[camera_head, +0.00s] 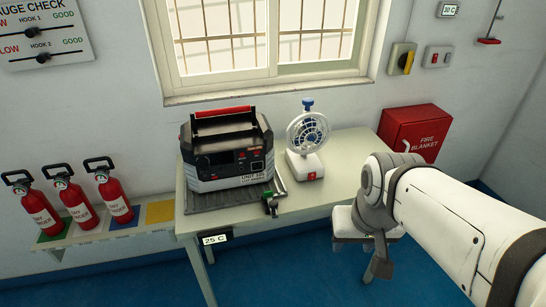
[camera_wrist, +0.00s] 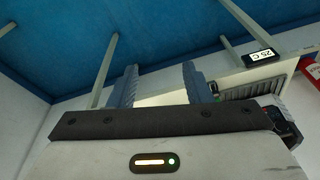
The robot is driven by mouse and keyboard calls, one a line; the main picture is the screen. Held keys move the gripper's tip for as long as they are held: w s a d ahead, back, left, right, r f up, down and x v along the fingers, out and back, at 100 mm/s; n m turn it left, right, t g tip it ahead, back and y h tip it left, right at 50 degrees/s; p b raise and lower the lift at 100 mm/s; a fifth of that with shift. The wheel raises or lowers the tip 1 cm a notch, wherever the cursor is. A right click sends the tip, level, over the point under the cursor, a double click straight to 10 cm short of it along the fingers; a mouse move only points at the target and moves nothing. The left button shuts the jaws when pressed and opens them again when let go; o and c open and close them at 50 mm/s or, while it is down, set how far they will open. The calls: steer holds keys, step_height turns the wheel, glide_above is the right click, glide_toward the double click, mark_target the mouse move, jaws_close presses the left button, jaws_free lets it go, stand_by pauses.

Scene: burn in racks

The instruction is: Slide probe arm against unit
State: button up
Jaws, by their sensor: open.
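The unit (camera_head: 228,152), a grey and black box with a red top handle, stands on a dark ribbed mat (camera_head: 215,200) on the table. The probe arm (camera_head: 270,202), a small dark piece with a green part, is at the mat's front right corner. It looks apart from the unit's front face. My gripper (camera_head: 380,258) is right of the table's front right corner, well away from the probe arm. Its two fingers (camera_wrist: 162,85) are spread with nothing between them in the wrist view. The mat (camera_wrist: 250,88) also shows there, at right.
A white fan (camera_head: 307,140) stands on the table (camera_head: 345,150), right of the unit. A red fire blanket box (camera_head: 413,133) is behind my arm. Several extinguishers (camera_head: 77,205) stand on a shelf at left. A 25 C tag (camera_head: 214,239) hangs on the table's front edge.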

mark_target(277, 205)
steer(key=w+a+f+m+g+y+b, duration=0.4)
steer(key=w+a+f+m+y+b, duration=0.25)
steer(key=a+f+m+y, duration=0.45)
steer(key=w+d+f+m+t+y+b, duration=0.1)
steer(key=w+f+m+t+y+b, duration=0.15)
steer(key=w+m+t, duration=0.45)
steer(key=w+d+f+m+t+y+b, duration=0.1)
steer(key=w+f+m+t+y+b, duration=0.2)
steer(key=w+m, duration=0.45)
steer(key=shift+n+h, duration=0.45)
steer(key=shift+n, duration=0.5)
steer(key=x, duration=0.4)
steer(key=w+x, duration=0.1)
steer(key=x, duration=0.2)
steer(key=shift+w+a+f, duration=0.1)
steer(key=shift+w+f, duration=0.05)
steer(key=shift+f, duration=0.1)
steer(key=shift+c, duration=0.2)
jaws_close()
